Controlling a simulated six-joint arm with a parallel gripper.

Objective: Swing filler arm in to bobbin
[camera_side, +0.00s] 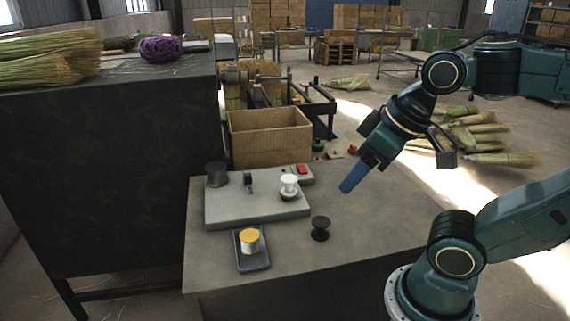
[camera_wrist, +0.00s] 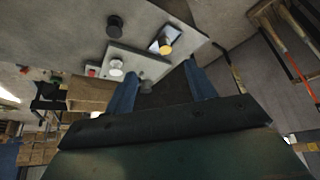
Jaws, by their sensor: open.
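A white bobbin (camera_side: 289,183) stands upright on a grey base plate (camera_side: 262,212) on the bench; it also shows in the wrist view (camera_wrist: 116,66). A small black upright piece (camera_side: 249,181), possibly the filler arm, stands on the plate left of the bobbin, apart from it. A dark cylinder (camera_side: 216,174) stands at the plate's back left corner. My gripper (camera_side: 344,188) is above the bench, right of the plate, pointing down and left, touching nothing. In the wrist view its blue fingers (camera_wrist: 160,69) are wide apart with nothing held between them.
A black spool (camera_side: 320,228) stands on the bench right of the plate. A yellow-topped spool (camera_side: 249,241) sits in a small tray (camera_side: 254,266) in front. A red button box (camera_side: 302,170) is behind the bobbin. A cardboard box (camera_side: 270,139) stands behind. The bench's right side is clear.

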